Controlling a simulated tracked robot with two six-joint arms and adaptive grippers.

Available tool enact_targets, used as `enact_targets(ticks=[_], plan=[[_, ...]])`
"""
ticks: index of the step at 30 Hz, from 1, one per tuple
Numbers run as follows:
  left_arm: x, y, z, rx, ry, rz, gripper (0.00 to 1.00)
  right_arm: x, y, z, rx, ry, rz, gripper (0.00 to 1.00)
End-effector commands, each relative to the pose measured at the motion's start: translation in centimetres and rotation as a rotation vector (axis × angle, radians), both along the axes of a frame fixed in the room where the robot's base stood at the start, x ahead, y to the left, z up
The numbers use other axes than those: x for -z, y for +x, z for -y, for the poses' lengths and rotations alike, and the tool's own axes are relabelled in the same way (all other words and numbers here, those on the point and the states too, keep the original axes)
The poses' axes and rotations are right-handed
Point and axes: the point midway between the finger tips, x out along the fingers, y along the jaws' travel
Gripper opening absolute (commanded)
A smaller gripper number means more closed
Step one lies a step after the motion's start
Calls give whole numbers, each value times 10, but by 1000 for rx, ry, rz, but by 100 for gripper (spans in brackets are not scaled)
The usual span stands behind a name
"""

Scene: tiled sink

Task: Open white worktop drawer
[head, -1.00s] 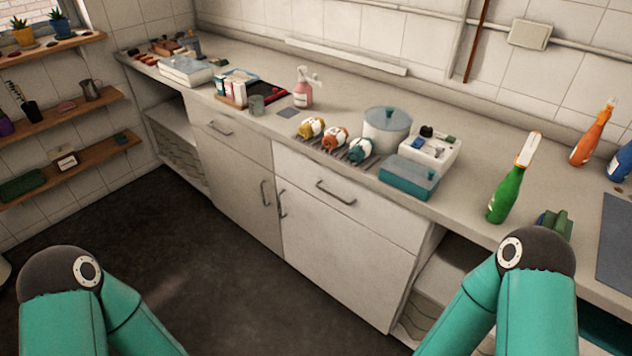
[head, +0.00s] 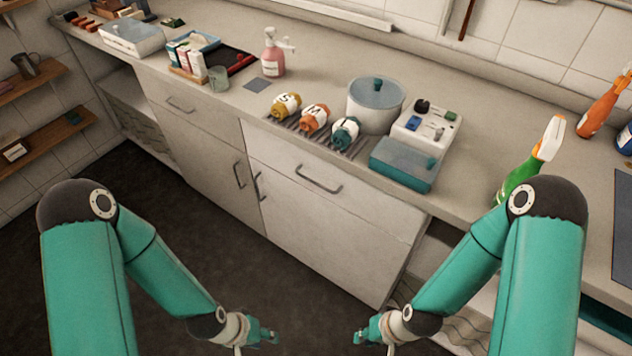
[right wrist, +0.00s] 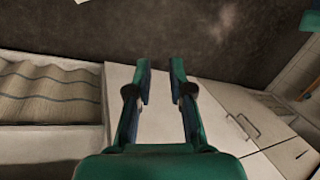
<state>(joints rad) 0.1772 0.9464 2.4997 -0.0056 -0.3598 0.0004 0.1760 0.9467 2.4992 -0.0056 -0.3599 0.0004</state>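Two white drawers sit under the worktop in the head view, and both look shut. The right drawer (head: 355,207) has a grey bar handle (head: 318,180); the left drawer (head: 210,122) has its own bar handle (head: 180,105). My left gripper (head: 272,337) is low at the bottom centre, in front of the cabinet and apart from the handles; its finger opening is unclear. My right gripper (head: 362,336) is also low, right of the left one. The right wrist view shows my right gripper (right wrist: 160,72) open and empty, with a bar handle (right wrist: 247,127) to its right.
The worktop holds a teal-lidded box (head: 403,165), a pot (head: 376,102), several rolled cloths, a pink bottle (head: 271,52) and a green spray bottle (head: 520,175). Cupboard doors with upright handles (head: 240,174) are below the drawers. Dark floor (head: 180,225) lies clear in front.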

Motion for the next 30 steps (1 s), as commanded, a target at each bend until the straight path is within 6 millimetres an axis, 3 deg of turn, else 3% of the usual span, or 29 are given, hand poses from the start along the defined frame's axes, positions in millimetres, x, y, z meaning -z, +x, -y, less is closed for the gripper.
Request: enact_targets(ticks=[5, 8, 11, 17, 21, 24, 30], plan=[[7, 0, 0, 1, 0, 1, 40, 5, 6, 1, 10, 0, 19, 21], [25, 0, 0, 1, 0, 1, 40, 17, 24, 2, 35, 1, 72, 21], [53, 0, 0, 1, 0, 1, 40, 32, 55, 13, 79, 7, 166, 21], [132, 0, 0, 1, 0, 0, 40, 51, 142, 14, 217, 87, 459, 21], [189, 0, 0, 1, 0, 1, 40, 41, 197, 10, 302, 207, 679, 21], [228, 0, 0, 1, 0, 1, 40, 25, 227, 6, 349, 321, 823, 21], [300, 0, 0, 1, 0, 1, 40, -18, 254, -5, 387, 589, 1056, 21]])
